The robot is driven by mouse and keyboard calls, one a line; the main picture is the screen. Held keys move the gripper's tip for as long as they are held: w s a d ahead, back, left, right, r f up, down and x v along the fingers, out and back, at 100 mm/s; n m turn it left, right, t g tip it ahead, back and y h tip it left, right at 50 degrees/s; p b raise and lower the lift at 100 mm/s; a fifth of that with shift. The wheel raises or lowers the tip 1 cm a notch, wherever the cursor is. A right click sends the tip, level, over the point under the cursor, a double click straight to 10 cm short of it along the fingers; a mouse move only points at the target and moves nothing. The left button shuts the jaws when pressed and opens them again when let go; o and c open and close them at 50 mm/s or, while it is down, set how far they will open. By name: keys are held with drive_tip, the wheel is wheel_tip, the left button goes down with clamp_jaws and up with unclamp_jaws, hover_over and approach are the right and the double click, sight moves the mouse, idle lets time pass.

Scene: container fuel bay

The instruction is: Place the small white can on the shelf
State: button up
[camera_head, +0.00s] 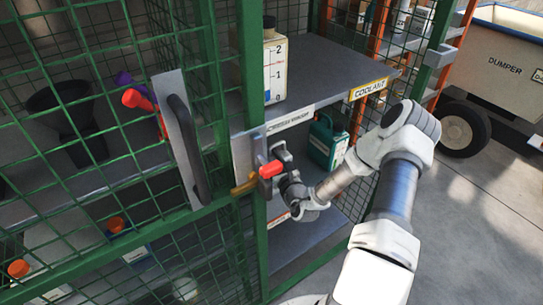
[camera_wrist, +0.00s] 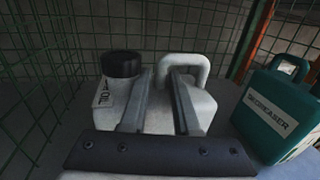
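The small white can (camera_wrist: 203,108) shows in the wrist view, upright on the grey shelf, with a black cap (camera_wrist: 121,64), a white loop handle and dark lettering on its side. My gripper (camera_wrist: 163,75) reaches over it with two grey fingers apart, around the handle's near leg. Whether they touch it cannot be told. In the head view my gripper (camera_head: 281,155) is inside the cage at the lower shelf level, partly hidden. The can is not clearly visible there. The upper shelf (camera_head: 335,66) has a yellow COOLANT label on its edge.
A green degreaser jug (camera_head: 328,141) stands right of the can; it also shows in the wrist view (camera_wrist: 283,108). A large white jug (camera_head: 274,68) stands on the upper shelf's left, with free room beside it. Green posts (camera_head: 252,80), mesh and a red-knobbed latch (camera_head: 270,169) are close to my arm.

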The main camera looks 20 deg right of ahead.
drive_tip(key=shift+o, duration=1)
drive_tip(key=shift+r, duration=0.1)
drive_tip(key=shift+s+r, duration=0.1)
drive_tip(key=shift+s, duration=0.15)
drive_tip(key=s+p, duration=0.2)
drive_tip(key=s, duration=0.9)
drive_tip(key=shift+s, duration=0.3)
